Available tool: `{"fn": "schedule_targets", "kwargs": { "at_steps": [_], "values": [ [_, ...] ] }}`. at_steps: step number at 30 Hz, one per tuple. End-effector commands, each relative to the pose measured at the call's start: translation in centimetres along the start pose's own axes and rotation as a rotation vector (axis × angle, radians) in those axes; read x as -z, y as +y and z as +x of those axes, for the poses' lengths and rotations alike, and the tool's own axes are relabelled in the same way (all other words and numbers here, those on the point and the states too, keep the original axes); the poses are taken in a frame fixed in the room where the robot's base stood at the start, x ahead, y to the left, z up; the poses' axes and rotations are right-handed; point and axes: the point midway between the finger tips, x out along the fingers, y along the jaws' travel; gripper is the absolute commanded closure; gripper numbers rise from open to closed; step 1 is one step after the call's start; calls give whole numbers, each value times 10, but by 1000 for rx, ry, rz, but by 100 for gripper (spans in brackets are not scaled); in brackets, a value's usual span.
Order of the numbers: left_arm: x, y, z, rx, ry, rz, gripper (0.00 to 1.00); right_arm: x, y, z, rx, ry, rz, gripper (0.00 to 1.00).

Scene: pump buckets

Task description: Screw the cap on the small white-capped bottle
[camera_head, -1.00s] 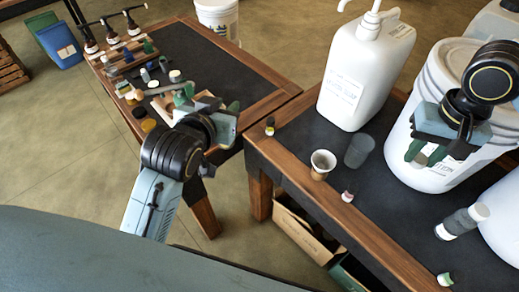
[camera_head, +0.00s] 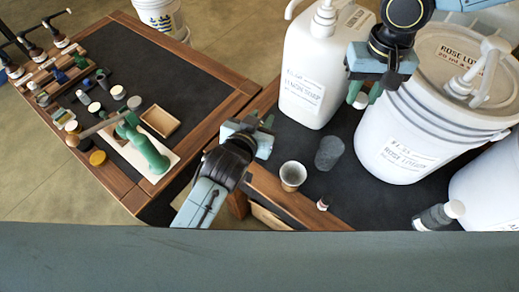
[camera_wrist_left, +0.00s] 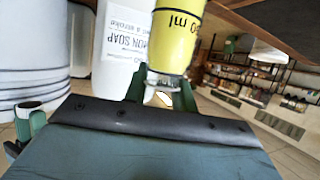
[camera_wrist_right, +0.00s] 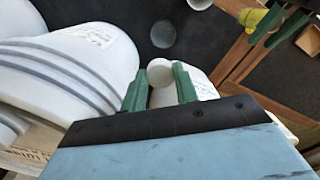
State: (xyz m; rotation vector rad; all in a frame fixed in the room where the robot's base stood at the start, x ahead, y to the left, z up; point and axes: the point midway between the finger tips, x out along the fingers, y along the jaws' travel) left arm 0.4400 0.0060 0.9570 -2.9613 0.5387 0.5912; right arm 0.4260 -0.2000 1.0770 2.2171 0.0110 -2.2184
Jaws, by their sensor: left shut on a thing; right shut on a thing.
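My left gripper (camera_head: 268,124) is above the corner of the right table. In the left wrist view its green fingers (camera_wrist_left: 160,92) are shut on a small yellow-labelled bottle (camera_wrist_left: 178,35), with a whitish part between the fingertips. The bottle is hidden in the head view; part of it shows yellow in the right wrist view (camera_wrist_right: 250,17). My right gripper (camera_head: 366,96) is shut on a round white cap (camera_wrist_right: 159,72), which also shows below its fingers in the head view (camera_head: 361,101). Cap and bottle are well apart.
A large white pump bottle (camera_head: 312,75) stands behind, and a white bucket (camera_head: 400,140) stands close to my right gripper. A cup (camera_head: 292,175), a grey tumbler (camera_head: 329,153) and a small bottle (camera_head: 323,203) stand on the right table. The left table (camera_head: 180,60) holds several small items.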

Motion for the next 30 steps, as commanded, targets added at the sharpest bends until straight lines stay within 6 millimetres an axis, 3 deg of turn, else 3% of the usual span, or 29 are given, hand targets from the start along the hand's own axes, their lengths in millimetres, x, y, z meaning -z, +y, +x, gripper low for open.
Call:
{"fn": "schedule_targets", "kwargs": {
  "at_steps": [9, 19, 30],
  "values": [
    [-51, 5, 21, -8, -2, 2, 100, 1, 3, 11, 0, -2, 9, 91],
    [-87, 4, 36, -7, -2, 3, 100, 1, 3, 21, 0, -2, 9, 91],
    [-93, 4, 39, -7, 1, 2, 100, 1, 3, 22, 0, -2, 9, 91]
  ]
}}
